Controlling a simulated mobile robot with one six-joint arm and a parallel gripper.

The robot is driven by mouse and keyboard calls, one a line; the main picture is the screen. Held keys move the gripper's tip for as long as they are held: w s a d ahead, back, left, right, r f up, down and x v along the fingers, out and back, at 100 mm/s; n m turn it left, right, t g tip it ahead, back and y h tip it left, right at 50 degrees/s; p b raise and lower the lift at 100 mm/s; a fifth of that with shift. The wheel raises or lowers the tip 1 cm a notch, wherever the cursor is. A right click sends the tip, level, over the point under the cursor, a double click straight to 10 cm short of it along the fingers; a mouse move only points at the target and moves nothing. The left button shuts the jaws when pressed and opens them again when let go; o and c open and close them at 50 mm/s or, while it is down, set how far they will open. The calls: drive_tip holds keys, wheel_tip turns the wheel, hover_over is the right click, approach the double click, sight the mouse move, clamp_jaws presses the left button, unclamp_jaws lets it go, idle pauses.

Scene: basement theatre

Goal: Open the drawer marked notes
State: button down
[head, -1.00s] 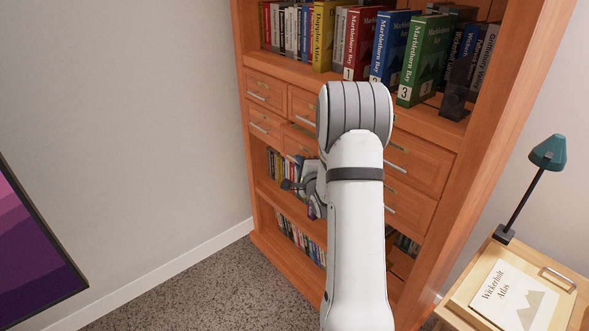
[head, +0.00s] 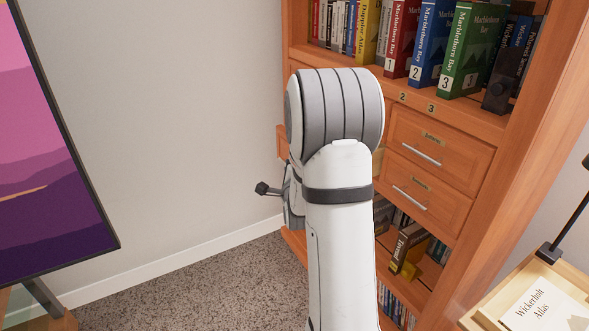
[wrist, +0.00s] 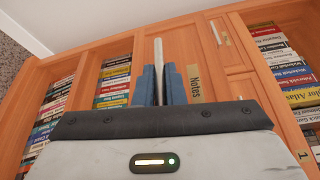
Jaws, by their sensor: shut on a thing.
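The drawer marked notes shows in the wrist view by its label (wrist: 195,84), which reads "Notes". My gripper (wrist: 160,84) has its blue fingers closed on the pale bar handle (wrist: 158,58) of that drawer, one finger on each side. The near end of the handle is hidden behind the gripper body. In the head view my arm covers the gripper, the handle and most of this drawer. An orange wooden edge (head: 282,141) juts out left of my arm, and I cannot tell whether it is the drawer front.
Two shut drawers, upper (head: 440,141) and lower (head: 428,192), sit right of my arm. Numbered books (head: 472,48) fill the shelf above. A side table with a Wickerholt Atlas (head: 543,308) stands at lower right. A framed picture (head: 60,150) is at left. Carpet (head: 200,285) lies clear between.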

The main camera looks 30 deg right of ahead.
drive_tip(key=c, duration=1.7)
unclamp_jaws()
drive_tip(key=shift+w+d+f, duration=0.1)
drive_tip(key=shift+w, duration=0.15)
drive_tip(key=shift+o, duration=1)
drive_tip(key=shift+s, duration=0.1)
drive_tip(key=v, duration=0.7)
drive_tip(key=shift+s, duration=0.4)
